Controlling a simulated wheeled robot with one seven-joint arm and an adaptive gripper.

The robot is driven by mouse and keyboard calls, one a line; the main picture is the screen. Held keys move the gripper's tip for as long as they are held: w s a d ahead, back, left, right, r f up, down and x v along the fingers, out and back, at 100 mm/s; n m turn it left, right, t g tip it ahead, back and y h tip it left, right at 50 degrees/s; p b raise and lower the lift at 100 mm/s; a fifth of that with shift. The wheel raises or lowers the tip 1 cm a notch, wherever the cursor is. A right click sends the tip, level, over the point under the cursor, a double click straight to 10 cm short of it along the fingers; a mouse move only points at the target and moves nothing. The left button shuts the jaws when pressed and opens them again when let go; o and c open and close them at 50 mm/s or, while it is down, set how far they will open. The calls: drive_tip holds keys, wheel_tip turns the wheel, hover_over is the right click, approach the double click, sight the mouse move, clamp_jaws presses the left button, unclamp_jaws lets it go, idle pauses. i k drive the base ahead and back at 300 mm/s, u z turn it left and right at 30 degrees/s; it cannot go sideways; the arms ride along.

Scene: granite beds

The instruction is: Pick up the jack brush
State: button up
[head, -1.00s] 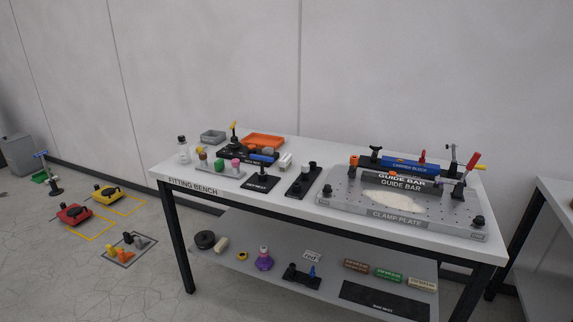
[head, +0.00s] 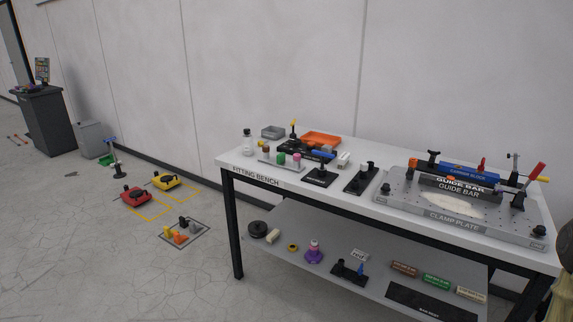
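I cannot tell for certain which thing is the jack brush. A small blue-topped tool (head: 323,155) stands among the items on the left part of the white fitting bench (head: 270,187), by a black labelled pad (head: 318,178). On the floor left of the bench are a red jack-like unit (head: 135,197) and a yellow one (head: 165,181). My gripper is not in view.
A grey clamp plate (head: 455,222) with guide bar fills the bench's right end. An orange tray (head: 322,140) is at the back. The lower shelf (head: 330,255) holds several items. A dark cabinet (head: 45,120) stands far left. Floor at the front left is clear.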

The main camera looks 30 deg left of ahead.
sight(343, 160)
drive_tip(key=z, duration=0.05)
drive_tip(key=k, duration=0.2)
drive_tip(key=u, duration=1.75)
drive_tip(key=i, duration=1.2)
drive_tip(key=z, duration=0.15)
